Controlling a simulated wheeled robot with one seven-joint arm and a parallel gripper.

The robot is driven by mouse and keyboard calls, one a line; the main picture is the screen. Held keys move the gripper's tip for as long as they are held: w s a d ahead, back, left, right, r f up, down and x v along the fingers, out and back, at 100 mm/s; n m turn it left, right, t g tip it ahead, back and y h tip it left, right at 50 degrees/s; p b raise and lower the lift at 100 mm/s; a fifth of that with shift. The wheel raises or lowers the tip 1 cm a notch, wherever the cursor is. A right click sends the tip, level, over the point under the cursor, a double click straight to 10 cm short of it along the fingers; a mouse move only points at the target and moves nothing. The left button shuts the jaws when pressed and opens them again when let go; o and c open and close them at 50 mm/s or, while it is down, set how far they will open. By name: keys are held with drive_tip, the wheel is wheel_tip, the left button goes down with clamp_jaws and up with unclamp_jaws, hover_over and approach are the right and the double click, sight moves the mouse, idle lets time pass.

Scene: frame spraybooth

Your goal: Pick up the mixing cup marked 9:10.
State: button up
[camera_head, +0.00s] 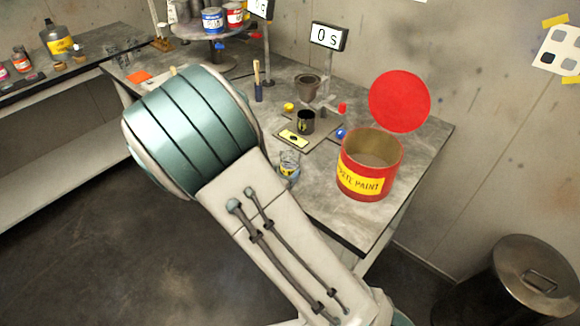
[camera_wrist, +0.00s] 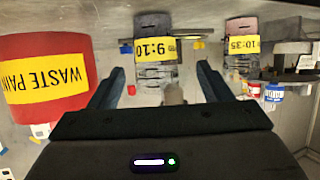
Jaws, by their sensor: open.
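The mixing cup marked 9:10 (camera_wrist: 154,75) shows in the wrist view as a clear, greyish cup with a yellow label, upper middle of the picture. My gripper (camera_wrist: 160,75) is open, with one dark finger on each side of the view. The cup appears ahead, between the finger directions; I see no contact. A second cup marked 10:35 (camera_wrist: 242,28) stands to its right. In the head view a clear cup (camera_head: 289,168) stands at the bench's near edge, partly hidden by my arm; its marking is unreadable there. My gripper is hidden in the head view.
A red waste paint can (camera_head: 352,188) stands right of the clear cup; it also fills the left of the wrist view (camera_wrist: 45,105). A dark cup (camera_head: 306,122) sits on a small stand behind. A display (camera_head: 329,37) rises at the back. A metal bin (camera_head: 535,280) stands on the floor.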

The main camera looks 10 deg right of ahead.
sight(287, 169)
drive_tip(key=shift+x, duration=0.85)
drive_tip(key=shift+s+f+x, duration=0.1)
drive_tip(key=shift+f+x, duration=0.05)
drive_tip(key=shift+x, duration=0.75)
drive_tip(key=shift+s+f+x, duration=0.1)
drive_tip(key=shift+f+x, duration=0.05)
drive_tip(key=shift+x, duration=0.7)
drive_tip(key=shift+s+f+x, duration=0.1)
drive_tip(key=shift+f+x, duration=0.05)
drive_tip(key=shift+x, duration=0.75)
drive_tip(key=shift+d, duration=0.1)
drive_tip(key=c, duration=1.1)
